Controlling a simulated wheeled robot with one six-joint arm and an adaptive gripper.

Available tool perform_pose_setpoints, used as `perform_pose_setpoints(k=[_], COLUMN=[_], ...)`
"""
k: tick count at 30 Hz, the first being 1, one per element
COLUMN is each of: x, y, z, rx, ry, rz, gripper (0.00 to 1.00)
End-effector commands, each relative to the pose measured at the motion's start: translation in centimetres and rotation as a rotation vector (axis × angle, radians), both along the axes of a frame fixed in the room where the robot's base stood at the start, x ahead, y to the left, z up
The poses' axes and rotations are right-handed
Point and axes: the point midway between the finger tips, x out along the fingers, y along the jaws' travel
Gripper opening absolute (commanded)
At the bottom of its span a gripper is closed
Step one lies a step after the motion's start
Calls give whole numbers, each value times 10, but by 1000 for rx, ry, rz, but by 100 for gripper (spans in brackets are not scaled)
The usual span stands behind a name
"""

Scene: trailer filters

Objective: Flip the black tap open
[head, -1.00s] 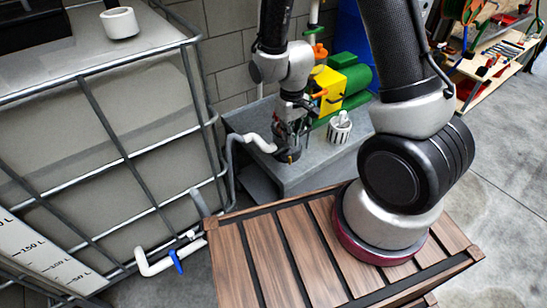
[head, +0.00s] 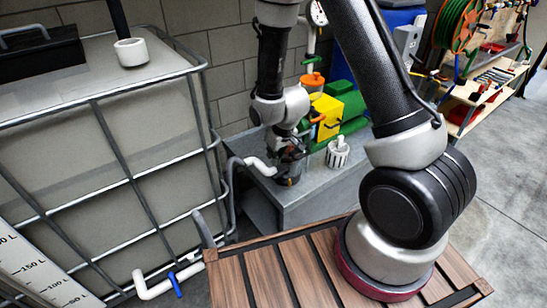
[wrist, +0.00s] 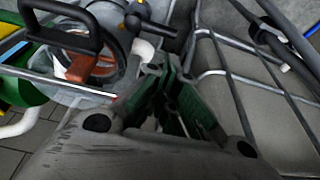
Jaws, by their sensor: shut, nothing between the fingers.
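My gripper (head: 290,158) is over the front left of the grey bench in the head view, beside the end of a white pipe. In the wrist view its green-padded fingers (wrist: 172,92) are together with nothing held. A black lever (wrist: 150,22) shows just beyond the fingertips, beside a round clear housing (wrist: 95,62); it looks like the black tap. I cannot tell whether the fingers touch it. In the head view a dark fitting (head: 289,180) sits below my gripper, and the tap's lever is mostly hidden by the arm.
The caged tank (head: 100,150) stands left. Free floor lies right.

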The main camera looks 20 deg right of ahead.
Motion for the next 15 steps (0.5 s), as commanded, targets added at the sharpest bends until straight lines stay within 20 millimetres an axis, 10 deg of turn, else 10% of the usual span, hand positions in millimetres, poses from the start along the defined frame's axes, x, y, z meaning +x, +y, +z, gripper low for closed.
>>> perform_pose_setpoints(k=[15], x=[21], y=[7], z=[-70], rx=[0], ry=[2], rz=[-1], gripper=[0])
